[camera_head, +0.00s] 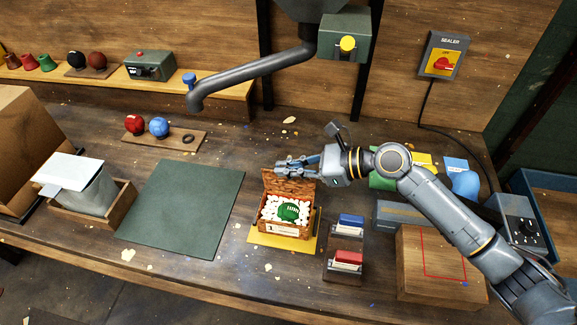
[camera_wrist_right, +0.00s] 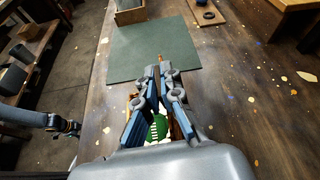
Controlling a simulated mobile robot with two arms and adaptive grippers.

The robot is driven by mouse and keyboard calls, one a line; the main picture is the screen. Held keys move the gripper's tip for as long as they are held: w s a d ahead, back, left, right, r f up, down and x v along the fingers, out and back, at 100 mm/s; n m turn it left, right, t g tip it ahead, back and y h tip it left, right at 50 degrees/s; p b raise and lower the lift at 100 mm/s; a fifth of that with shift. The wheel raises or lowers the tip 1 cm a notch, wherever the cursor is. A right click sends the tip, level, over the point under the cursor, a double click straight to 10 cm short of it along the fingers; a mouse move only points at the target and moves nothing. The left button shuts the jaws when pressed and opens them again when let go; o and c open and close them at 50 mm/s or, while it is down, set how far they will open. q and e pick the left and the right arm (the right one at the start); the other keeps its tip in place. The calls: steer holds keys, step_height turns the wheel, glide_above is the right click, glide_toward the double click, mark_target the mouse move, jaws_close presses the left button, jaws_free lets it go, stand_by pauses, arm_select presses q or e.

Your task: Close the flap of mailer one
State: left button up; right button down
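Mailer one (camera_head: 284,231) is a small brown box on a yellow mat. Its flap (camera_head: 290,187) stands up along the back edge, so the box is open. Inside, a green ball (camera_head: 289,212) with white lacing sits among white packing pieces; part of it shows between the fingers in the right wrist view (camera_wrist_right: 158,128). My right gripper (camera_head: 284,167) is just above and behind the flap's top edge, its fingers pointing left. In the right wrist view its fingertips (camera_wrist_right: 158,70) are drawn together with nothing clearly held. Contact with the flap cannot be told.
A dark green mat (camera_head: 185,208) lies clear to the left. Card holders with blue (camera_head: 350,222) and red (camera_head: 347,258) cards stand close at the right. A grey pipe (camera_head: 250,77) hangs over the back. A ball tray (camera_head: 170,139) lies at the back left.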

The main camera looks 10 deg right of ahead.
steer(key=s+n+p, duration=0.1)
steer(key=s+a+f+n+t+p, duration=0.1)
steer(key=s+n+t+p, duration=0.1)
steer(key=s+p, duration=0.1)
steer(key=shift+a+f, duration=0.15)
steer(key=shift+s+a+f+n+t, duration=0.25)
steer(key=shift+s+f+n+t, duration=0.45)
steer(key=shift+s+n, duration=0.15)
